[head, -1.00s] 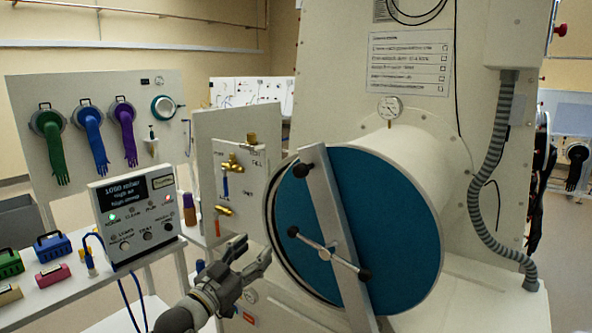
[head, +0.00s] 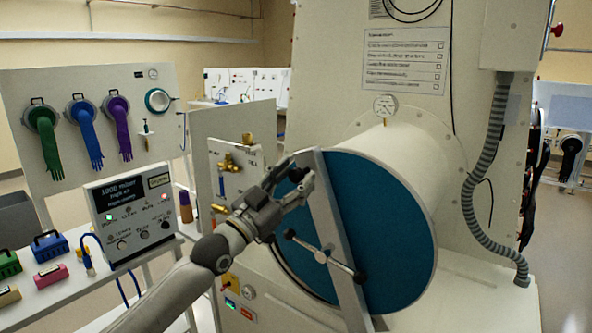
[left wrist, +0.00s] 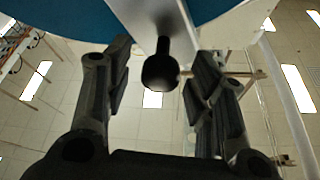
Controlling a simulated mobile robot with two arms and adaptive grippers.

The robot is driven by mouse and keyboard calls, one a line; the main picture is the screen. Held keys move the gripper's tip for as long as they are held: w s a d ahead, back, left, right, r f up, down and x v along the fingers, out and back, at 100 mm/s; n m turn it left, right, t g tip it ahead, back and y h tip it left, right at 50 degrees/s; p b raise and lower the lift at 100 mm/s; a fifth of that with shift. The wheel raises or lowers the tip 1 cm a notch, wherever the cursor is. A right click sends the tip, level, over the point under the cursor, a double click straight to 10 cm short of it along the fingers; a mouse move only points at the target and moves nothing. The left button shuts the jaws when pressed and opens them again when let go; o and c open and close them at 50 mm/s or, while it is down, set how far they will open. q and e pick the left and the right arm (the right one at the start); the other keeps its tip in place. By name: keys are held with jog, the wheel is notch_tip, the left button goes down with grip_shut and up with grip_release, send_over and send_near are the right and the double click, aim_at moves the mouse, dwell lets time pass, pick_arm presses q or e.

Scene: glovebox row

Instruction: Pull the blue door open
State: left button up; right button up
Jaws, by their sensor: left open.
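The blue door (head: 385,225) is a round disc on the end of a white cylinder, crossed by a grey bar (head: 335,225). A thin rod with black knobs (head: 320,256) crosses the bar's middle. My left gripper (head: 297,177) is open at the bar's upper left end, its fingers covering most of the black knob there. In the left wrist view this knob (left wrist: 160,70) lies between the open fingers, with a gap on each side. My right gripper is not in view.
A small panel with brass valves (head: 228,160) stands just left of the door, close to my left arm. A control box with a display (head: 133,215) and small coloured cases are on the table further left. A grey hose (head: 480,200) hangs at the right.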

pick_arm(q)
jog(key=shift+w+d+r, duration=0.2)
jog(key=shift+w+d, duration=0.15)
jog(key=shift+w, duration=0.05)
grip_shut()
